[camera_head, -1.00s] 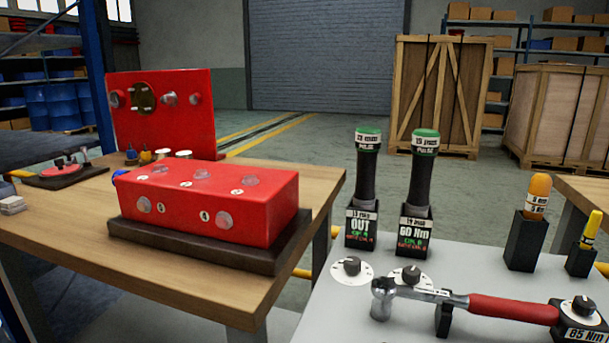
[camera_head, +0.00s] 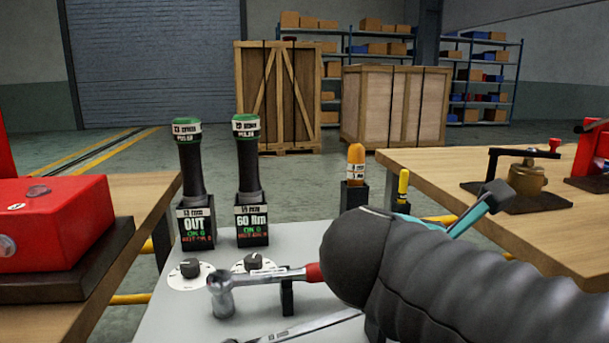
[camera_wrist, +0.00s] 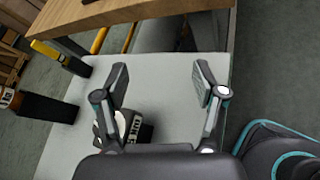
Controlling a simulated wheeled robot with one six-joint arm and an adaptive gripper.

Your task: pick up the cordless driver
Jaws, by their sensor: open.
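Two upright black tools with green tops look like cordless drivers. The left one (camera_head: 192,165) stands in a black block labelled OUT, the right one (camera_head: 248,165) in a block labelled 60 Nm. My dark arm crosses the lower right there and hides part of the table.
A torque wrench (camera_head: 265,277) lies across the grey table (camera_head: 165,318) in front of the drivers. Orange-handled (camera_head: 356,160) and yellow-handled (camera_head: 403,185) tools stand in black holders. A red block (camera_head: 50,225) sits on the left bench, a brass-coloured fitting (camera_head: 528,180) on the right bench.

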